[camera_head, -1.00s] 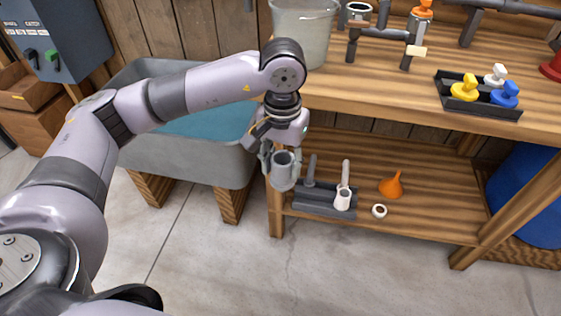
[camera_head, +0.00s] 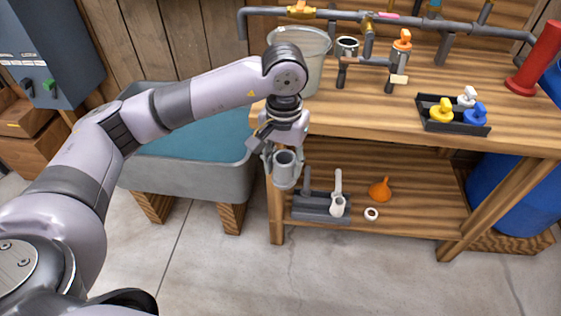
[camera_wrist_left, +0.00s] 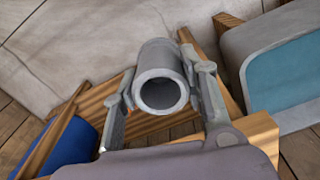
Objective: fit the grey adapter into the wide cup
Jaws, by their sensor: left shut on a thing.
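The grey adapter, a short hollow cylinder (camera_head: 286,167), is held by my left gripper (camera_head: 283,160) in front of the bench's left end, below the top's level. In the left wrist view the adapter (camera_wrist_left: 160,80) sits between the two fingers of the left gripper (camera_wrist_left: 165,92), its round open mouth facing the camera. On the bench top, an open-mouthed cup (camera_head: 347,48) on the pipework appears to be the wide cup; it is apart from the adapter, up and to the right in the picture. My right gripper is not in view.
A translucent bucket (camera_head: 300,65) stands at the bench's (camera_head: 380,115) left end. A black tray (camera_head: 455,124) holds coloured valves. A grey rack (camera_head: 318,211), an orange funnel (camera_head: 380,190) and a white ring (camera_head: 371,213) are on the lower shelf. A water trough (camera_head: 200,175) stands left.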

